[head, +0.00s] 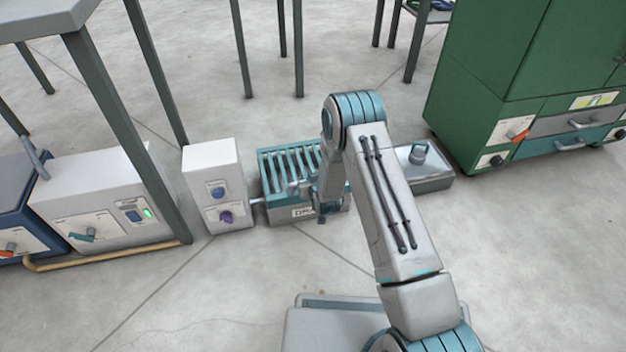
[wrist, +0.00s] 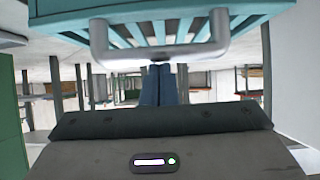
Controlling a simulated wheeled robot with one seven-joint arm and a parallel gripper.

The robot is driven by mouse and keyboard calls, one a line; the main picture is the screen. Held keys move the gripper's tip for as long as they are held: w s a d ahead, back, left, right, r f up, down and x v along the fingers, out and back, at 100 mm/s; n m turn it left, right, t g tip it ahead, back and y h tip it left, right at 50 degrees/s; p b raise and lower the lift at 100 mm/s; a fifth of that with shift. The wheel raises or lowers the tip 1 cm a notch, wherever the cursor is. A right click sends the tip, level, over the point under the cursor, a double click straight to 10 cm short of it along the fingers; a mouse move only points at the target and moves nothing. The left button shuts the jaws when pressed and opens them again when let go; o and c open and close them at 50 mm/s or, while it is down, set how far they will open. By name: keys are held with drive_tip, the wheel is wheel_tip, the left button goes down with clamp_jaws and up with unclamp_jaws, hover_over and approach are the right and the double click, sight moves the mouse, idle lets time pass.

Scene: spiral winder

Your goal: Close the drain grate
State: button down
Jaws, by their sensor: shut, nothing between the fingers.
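The drain grate (head: 281,166) is a teal frame with pale slats on a low box, left of my arm. My arm covers its right part in the head view, and I cannot tell whether it lies flat or is raised. In the wrist view, the grate's teal slats (wrist: 133,35) fill the top, with a grey bar handle (wrist: 99,38) in front of them. My gripper (wrist: 163,70) is shut and empty, its fingertips close to the middle of the handle; I cannot tell if they touch it. In the head view, my gripper (head: 321,217) is at the box's front.
A white box with knobs (head: 212,169) stands left of the grate, joined by a short pipe. A grey metal basin (head: 427,178) is to the right. A green cabinet (head: 490,75) stands at the right, a table (head: 140,70) at the left. The floor in front is clear.

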drive_tip(key=s+d+f+p, duration=0.1)
drive_tip(key=s+d+p, duration=0.2)
drive_tip(key=s, duration=0.6)
drive_tip(key=p, duration=0.2)
drive_tip(key=shift+p, duration=0.4)
